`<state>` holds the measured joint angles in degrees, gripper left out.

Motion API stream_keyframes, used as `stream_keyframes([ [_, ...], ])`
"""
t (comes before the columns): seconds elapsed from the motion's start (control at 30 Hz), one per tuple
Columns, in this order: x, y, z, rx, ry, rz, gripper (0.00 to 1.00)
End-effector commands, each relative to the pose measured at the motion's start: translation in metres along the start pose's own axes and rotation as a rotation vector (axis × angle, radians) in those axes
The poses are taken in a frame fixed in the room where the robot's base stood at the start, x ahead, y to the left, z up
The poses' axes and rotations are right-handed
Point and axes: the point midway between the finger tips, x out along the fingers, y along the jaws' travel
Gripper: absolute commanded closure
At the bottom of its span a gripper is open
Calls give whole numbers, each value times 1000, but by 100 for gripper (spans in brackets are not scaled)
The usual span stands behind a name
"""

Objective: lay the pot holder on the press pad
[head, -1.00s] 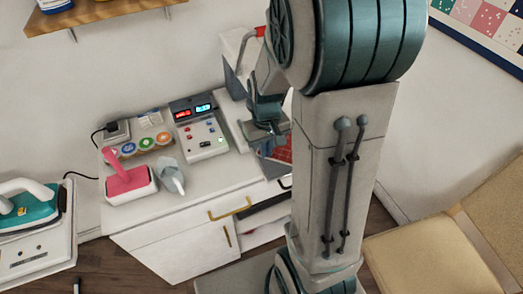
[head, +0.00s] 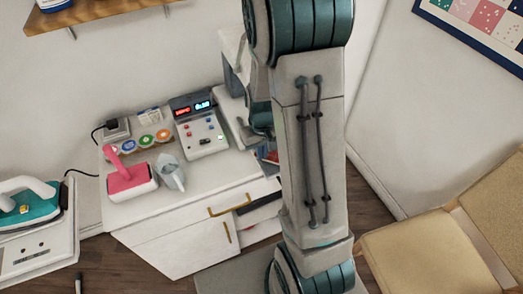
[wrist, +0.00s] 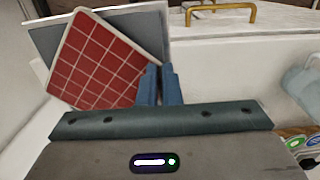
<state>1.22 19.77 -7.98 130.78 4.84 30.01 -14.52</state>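The pot holder (wrist: 100,60) is a red square with a pale grid and pale border, large in the wrist view. My gripper (wrist: 163,70) has its blue fingers close together at the pot holder's right side, with only a thin gap; it looks shut on that edge. Behind the pot holder shows a grey slab with a pale rim, likely the press pad (wrist: 45,38). The pot holder is turned at an angle to it and overlaps most of it; whether they touch is unclear. In the head view only a sliver of red pot holder (head: 272,156) shows; my arm hides the rest.
On the white cabinet (head: 180,208) stand a control box (head: 202,135) with lit displays, a pink-handled tool (head: 128,180), a grey scoop-like item (head: 171,174) and several coloured spools (head: 146,143).

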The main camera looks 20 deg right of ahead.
Motion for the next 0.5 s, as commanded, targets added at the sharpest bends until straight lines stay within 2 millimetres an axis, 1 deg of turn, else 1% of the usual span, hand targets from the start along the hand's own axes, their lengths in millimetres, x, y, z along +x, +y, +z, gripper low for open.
stream_keyframes([
  [0.1,5,0,0,0,0,0,100],
  [0.13,3,0,0,0,0,0,87],
  [0.17,3,0,0,0,0,0,79],
  [0.2,3,0,0,0,0,0,74],
  [0.5,1,0,0,0,0,0,74],
])
